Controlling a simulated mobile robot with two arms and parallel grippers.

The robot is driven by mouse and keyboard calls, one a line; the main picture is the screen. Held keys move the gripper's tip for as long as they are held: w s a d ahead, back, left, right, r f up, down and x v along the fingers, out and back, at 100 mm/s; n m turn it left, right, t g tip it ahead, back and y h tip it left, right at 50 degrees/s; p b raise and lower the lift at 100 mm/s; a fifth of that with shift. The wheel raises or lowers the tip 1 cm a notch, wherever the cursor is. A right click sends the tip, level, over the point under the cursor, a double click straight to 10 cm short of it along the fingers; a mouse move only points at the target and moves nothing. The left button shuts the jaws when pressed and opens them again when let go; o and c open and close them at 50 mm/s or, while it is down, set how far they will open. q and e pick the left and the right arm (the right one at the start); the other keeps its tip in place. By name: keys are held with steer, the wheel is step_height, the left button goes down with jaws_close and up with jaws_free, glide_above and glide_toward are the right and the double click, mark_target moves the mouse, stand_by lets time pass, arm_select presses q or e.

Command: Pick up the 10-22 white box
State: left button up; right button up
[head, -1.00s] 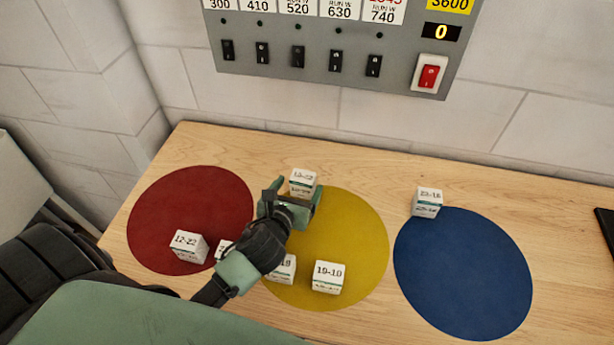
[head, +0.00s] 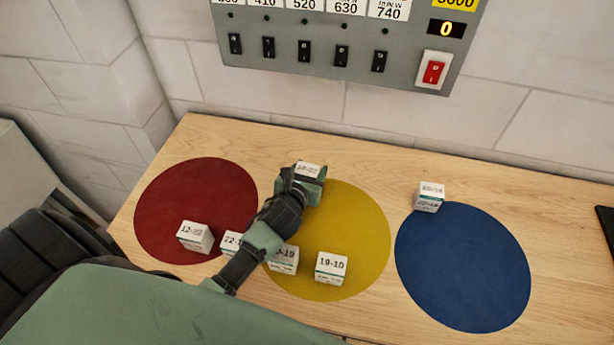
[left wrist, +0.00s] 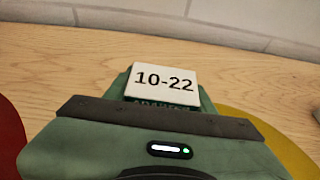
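The white 10-22 box (head: 309,170) sits at the back edge of the yellow circle. Its number reads clearly on top in the left wrist view (left wrist: 165,84). My left gripper (head: 308,183) reaches over it from the front left, with its green fingers close against the box's sides; it looks shut on the box. The fingers partly hide the box's front and lower part, so I cannot tell whether it touches the table. My right gripper is not in view.
Other white boxes stand nearby: 12-22 (head: 195,237) on the red circle (head: 185,190), 19-10 (head: 331,268) on the yellow circle (head: 360,225), and one (head: 429,197) at the blue circle's (head: 465,270) back edge. Two more are partly behind my arm. A switch panel (head: 300,60) hangs behind.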

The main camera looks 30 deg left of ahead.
arm_select(q)
steer(key=c, duration=0.6)
steer(key=shift+r, duration=0.15)
